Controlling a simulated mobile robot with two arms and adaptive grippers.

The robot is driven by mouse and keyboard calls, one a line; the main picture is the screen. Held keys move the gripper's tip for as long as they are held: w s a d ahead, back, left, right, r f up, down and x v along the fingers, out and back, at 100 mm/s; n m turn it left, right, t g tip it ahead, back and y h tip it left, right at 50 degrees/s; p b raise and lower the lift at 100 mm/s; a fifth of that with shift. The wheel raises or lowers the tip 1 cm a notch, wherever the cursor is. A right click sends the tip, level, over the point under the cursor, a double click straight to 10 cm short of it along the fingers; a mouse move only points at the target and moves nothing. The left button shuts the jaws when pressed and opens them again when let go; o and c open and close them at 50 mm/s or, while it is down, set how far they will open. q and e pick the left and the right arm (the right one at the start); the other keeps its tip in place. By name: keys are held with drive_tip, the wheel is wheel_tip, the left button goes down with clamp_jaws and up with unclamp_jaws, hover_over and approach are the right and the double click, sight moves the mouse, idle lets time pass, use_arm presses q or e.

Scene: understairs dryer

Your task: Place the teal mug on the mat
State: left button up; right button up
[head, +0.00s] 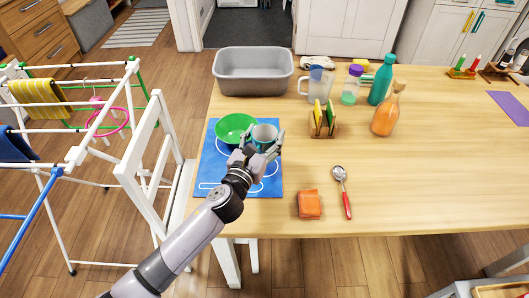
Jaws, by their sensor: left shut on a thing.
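The teal mug (264,133) is over the blue mat (211,176) at the left end of the wooden table. My left gripper (262,147) is shut on the mug, with its fingers on either side of it. Whether the mug's base touches the mat is hidden by my gripper. A green bowl (234,126) stands on the mat just left of the mug. My right gripper is not in view.
A grey basin (254,72) stands behind the mat. A wooden rack (323,121) with sponges, an orange sponge (309,204) and a red-handled spoon (342,190) lie to the right. Bottles stand behind. The table's right half is mostly clear.

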sight(264, 148)
use_arm(q)
drive_tip(key=shift+f+b, duration=0.95)
drive_tip(key=shift+f, duration=1.35)
drive_tip(key=shift+f, duration=0.15)
drive_tip(key=o, duration=1.4)
drive_tip(key=shift+c, duration=0.2)
drive_tip(key=shift+r, duration=0.2)
drive_tip(key=v, duration=1.2)
drive_tip(key=shift+f, duration=0.15)
